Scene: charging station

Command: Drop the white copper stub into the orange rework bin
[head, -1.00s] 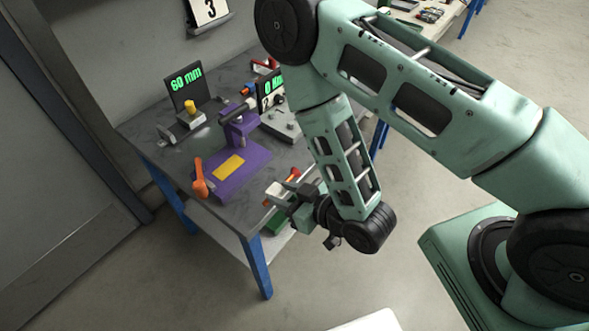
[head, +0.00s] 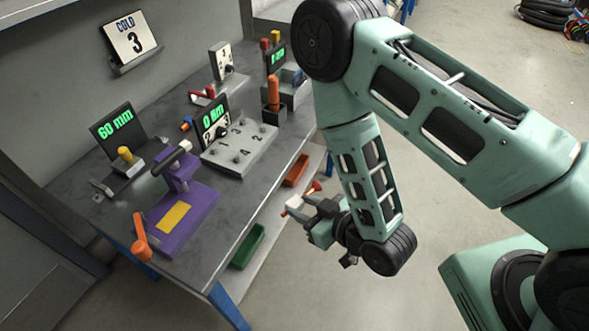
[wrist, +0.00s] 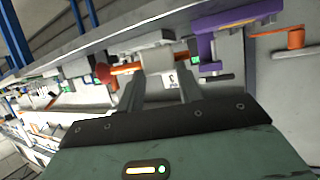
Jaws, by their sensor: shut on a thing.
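My gripper (head: 308,207) is shut on the copper stub (head: 315,187), out in the air beside the bench's right front edge. The stub's flared red-orange end sticks out past the fingers, and a small orange tip shows on the other side. In the wrist view the stub (wrist: 132,68) lies crosswise at the fingertips, its middle partly hidden by them. Its white part is hard to make out. The orange rework bin (head: 297,170) sits on the low shelf under the bench, beyond my gripper in the head view and apart from the stub.
A green bin (head: 247,247) sits on the same shelf (head: 272,222), nearer the front. On the bench stand a purple press (head: 185,210) with an orange handle (head: 141,240), a numbered control box (head: 239,146) and a 60 mm display (head: 115,127).

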